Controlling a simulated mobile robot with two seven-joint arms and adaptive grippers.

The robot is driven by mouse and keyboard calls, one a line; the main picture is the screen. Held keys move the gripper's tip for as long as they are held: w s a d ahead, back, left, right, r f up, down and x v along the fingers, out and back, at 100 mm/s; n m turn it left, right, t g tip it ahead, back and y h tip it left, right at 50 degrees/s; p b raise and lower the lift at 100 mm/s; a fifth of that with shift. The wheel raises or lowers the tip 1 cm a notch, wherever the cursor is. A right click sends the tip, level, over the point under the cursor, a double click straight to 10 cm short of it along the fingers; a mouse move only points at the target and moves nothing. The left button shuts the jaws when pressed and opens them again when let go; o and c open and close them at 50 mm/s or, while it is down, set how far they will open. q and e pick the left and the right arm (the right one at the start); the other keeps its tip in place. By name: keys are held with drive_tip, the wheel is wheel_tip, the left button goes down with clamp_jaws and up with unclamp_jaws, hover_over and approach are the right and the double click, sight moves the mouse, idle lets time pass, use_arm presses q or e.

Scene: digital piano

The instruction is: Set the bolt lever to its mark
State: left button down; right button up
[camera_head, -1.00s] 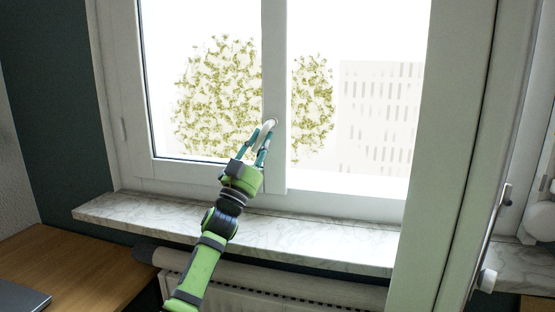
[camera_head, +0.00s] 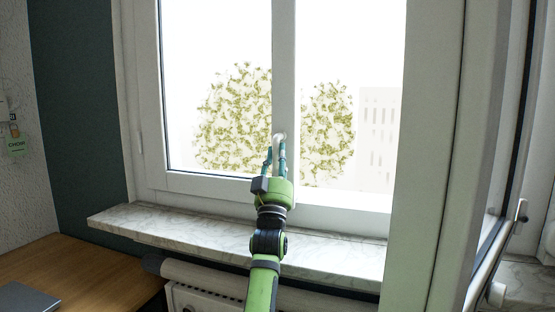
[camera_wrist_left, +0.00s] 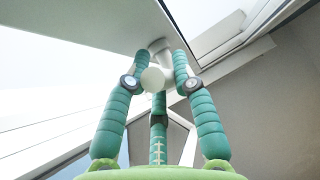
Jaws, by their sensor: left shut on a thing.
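The bolt lever (camera_head: 279,138) is a small white handle on the middle post of the window. In the head view it hangs nearly straight down from its pivot, tilted slightly left. My left gripper (camera_head: 275,157) is shut on it from below, with teal fingers on both sides. In the left wrist view the lever's round white end (camera_wrist_left: 153,79) sits between the fingers of my left gripper (camera_wrist_left: 160,68), with a third finger below. The fingers hide part of the lever. I cannot make out a mark. My right gripper is not in view.
A marble sill (camera_head: 200,233) runs below the window, above a radiator (camera_head: 195,297). A wooden desk (camera_head: 85,270) with a dark flat object (camera_head: 25,298) is at lower left. A pale frame (camera_head: 430,160) stands upright on the right.

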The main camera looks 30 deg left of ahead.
use_arm(q)
drive_tip(key=shift+r, duration=0.1)
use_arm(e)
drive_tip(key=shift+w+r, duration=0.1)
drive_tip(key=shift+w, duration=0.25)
use_arm(q)
drive_tip(key=c, duration=1)
unclamp_jaws()
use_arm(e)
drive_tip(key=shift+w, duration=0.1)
use_arm(q)
drive_tip(key=shift+s+d+f, duration=0.15)
drive_tip(key=shift+s+f, duration=0.1)
drive_tip(key=shift+f, duration=0.2)
drive_tip(key=v, duration=0.6)
drive_tip(key=shift+s, duration=0.25)
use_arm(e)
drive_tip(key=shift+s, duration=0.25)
use_arm(q)
drive_tip(key=shift+d+f, duration=0.15)
